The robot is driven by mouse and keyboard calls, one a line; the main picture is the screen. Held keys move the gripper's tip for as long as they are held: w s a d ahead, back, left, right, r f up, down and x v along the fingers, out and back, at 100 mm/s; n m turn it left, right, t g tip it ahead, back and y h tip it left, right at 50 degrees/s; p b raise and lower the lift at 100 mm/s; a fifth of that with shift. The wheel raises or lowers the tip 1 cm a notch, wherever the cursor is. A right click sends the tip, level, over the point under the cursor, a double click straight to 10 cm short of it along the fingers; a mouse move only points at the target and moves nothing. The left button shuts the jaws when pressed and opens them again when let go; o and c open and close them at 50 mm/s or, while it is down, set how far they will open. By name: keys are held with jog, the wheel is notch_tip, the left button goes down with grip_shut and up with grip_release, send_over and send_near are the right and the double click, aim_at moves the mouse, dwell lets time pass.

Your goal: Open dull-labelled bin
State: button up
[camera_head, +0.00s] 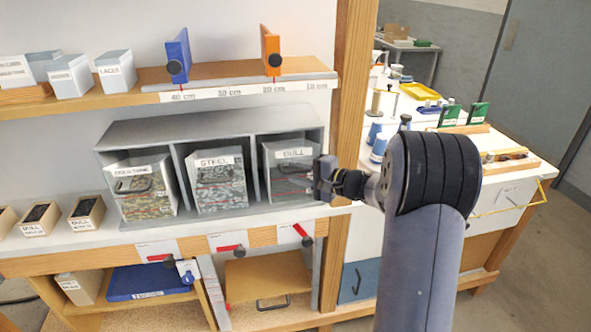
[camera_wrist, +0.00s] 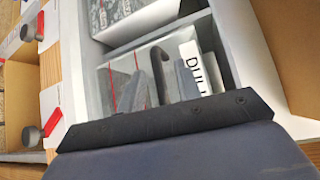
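The bin labelled DULL (camera_head: 283,169) is the right one of three clear-fronted bins in a grey cabinet (camera_head: 215,128). It sits within its compartment, its front partly hidden by my gripper. In the wrist view the DULL label (camera_wrist: 191,62) lies sideways, beside the bin's dark hooked handle (camera_wrist: 158,72). My gripper (camera_head: 322,180) is in front of the bin's right side. In the wrist view two grey fingers of my gripper (camera_wrist: 158,88) stand apart, with the handle showing between them. I cannot tell whether they touch it.
The bin labelled STEEL (camera_head: 217,181) and a left bin (camera_head: 145,188) stand beside it. A wooden post (camera_head: 349,100) rises close to the right of the cabinet. Red-handled tools (camera_head: 303,234) hang on the shelf edge below. A white workbench (camera_head: 520,178) stands at right.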

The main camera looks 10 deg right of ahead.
jog(key=shift+w+a+f, duration=0.1)
jog(key=shift+w+a, duration=0.3)
grip_shut()
dwell(0.4)
